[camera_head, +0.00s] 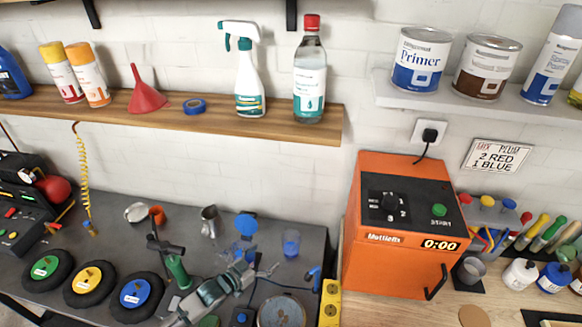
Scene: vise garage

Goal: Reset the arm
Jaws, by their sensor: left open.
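My left arm comes in at the bottom, left of centre, and ends in my left gripper (260,265) over the dark workbench (120,212). The gripper is open, with its fingers pointing up and right, and I see nothing held between them. A green tool with a black handle (176,270) stands just left of the arm. My right gripper is not in view.
An orange machine (375,265) showing 0:00 stands to the right. Three coloured wheels (88,285) lie at lower left. A wooden shelf (180,118) with bottles hangs above. A round metal dish (283,311) and yellow power strip (330,303) are near the front.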

